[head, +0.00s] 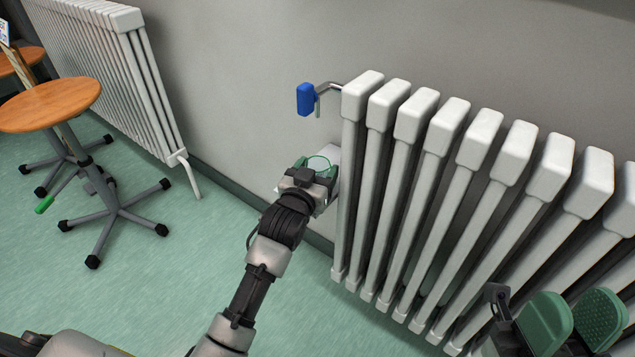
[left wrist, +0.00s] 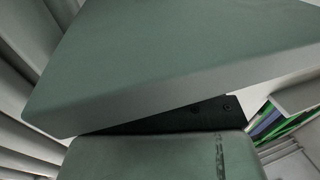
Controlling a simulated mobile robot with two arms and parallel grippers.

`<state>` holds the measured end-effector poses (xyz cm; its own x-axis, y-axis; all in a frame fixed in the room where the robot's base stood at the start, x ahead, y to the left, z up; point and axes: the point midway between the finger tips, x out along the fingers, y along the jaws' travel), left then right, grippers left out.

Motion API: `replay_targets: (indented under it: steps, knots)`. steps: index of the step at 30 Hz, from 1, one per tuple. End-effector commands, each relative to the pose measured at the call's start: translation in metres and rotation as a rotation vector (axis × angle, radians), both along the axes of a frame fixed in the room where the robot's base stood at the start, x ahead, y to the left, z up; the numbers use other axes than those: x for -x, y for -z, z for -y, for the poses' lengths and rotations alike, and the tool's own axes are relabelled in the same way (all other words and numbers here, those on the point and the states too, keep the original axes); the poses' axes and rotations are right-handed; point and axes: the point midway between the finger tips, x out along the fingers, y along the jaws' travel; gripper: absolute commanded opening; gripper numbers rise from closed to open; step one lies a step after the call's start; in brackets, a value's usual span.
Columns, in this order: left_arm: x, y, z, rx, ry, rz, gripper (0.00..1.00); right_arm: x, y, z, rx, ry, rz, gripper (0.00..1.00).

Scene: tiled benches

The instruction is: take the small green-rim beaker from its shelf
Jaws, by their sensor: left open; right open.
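The small beaker (head: 319,163) is clear with a green rim. It stands by the wall at the left end of the near radiator, at a small white shelf (head: 334,156). My left gripper (head: 318,181) is open right at the beaker and hides its lower part. I cannot tell whether the beaker stands between the fingers or touches them. In the left wrist view the two grey-green finger pads (left wrist: 165,125) fill most of the picture, and I make out no beaker there. My right gripper (head: 572,325) is open and empty at the lower right.
The white ribbed radiator (head: 450,190) stands just right of the shelf. A blue valve handle (head: 306,99) sticks out above the beaker. Another radiator (head: 110,75) and a round wooden stool (head: 50,104) are at the left. The green floor between is clear.

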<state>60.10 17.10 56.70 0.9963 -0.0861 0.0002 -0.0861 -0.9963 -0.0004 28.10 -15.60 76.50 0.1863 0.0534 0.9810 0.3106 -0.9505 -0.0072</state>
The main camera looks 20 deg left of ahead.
Motion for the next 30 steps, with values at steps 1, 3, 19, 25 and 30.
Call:
replay_targets:
  steps: [1,3,19,25,30]
  knots:
    - [-0.001,0.0,0.0,0.001,0.0,-0.001,0.64,0.0,0.0,0.0,0.0,0.0,0.001,0.43]
    - [-0.001,0.0,0.0,0.001,0.0,-0.001,0.64,0.0,0.0,0.0,0.0,0.0,0.0,0.43]
    - [-0.001,-0.001,0.0,0.001,0.0,0.0,0.22,0.0,-0.001,0.0,0.0,0.0,-0.001,0.43]
    - [0.001,-0.006,0.0,0.001,0.0,0.0,0.22,0.0,-0.007,0.0,0.0,0.0,0.0,0.43]
    - [0.003,-0.025,-0.001,0.001,0.0,0.003,0.22,0.002,-0.019,0.0,-0.002,0.0,-0.007,0.43]
